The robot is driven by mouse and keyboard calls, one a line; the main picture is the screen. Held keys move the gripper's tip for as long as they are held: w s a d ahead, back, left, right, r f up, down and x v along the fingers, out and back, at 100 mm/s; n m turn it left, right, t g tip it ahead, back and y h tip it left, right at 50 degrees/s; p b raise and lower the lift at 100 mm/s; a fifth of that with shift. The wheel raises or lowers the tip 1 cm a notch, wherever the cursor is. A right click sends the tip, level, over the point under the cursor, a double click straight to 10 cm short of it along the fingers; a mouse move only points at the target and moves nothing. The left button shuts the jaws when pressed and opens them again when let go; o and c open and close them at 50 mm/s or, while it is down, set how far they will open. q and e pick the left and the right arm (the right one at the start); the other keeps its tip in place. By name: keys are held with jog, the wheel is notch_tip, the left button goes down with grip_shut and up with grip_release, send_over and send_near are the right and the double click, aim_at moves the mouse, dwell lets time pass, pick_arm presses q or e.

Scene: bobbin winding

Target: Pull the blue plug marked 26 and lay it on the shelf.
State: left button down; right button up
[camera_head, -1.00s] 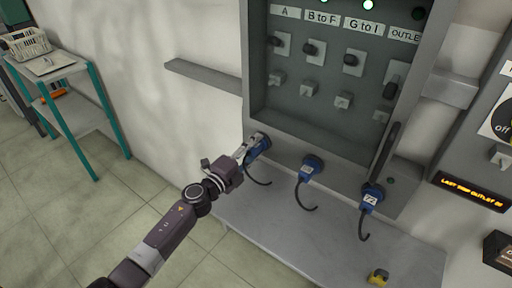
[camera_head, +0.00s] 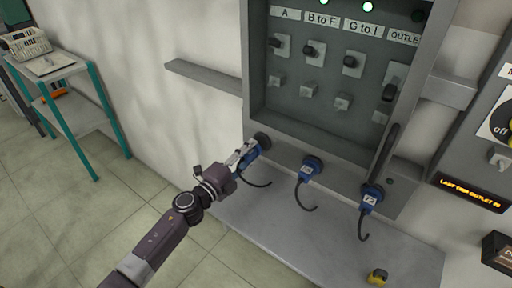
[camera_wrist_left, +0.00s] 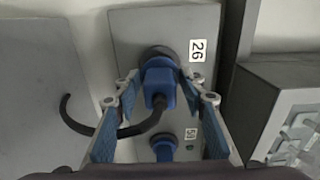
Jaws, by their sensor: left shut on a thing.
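My left gripper (camera_head: 243,158) is shut on the blue plug (camera_head: 250,153) at the left end of the panel's lower edge. The dark round socket (camera_head: 263,140) shows just beyond the plug, which is drawn back from it. In the left wrist view the blue plug (camera_wrist_left: 158,84) sits between the finger pads with its black cable curving left. The label 26 (camera_wrist_left: 197,50) is on the panel beside the socket. The grey shelf (camera_head: 290,240) lies below the panel. My right gripper is not in view.
Two other blue plugs, in the middle (camera_head: 309,167) and at the right (camera_head: 371,196), hang with cables from the panel. A small yellow object (camera_head: 378,276) lies near the shelf's front right. The shelf is otherwise clear. A teal-legged trolley (camera_head: 85,85) stands at the left.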

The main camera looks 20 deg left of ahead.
pick_arm(q)
jog(key=shift+v, duration=1.4)
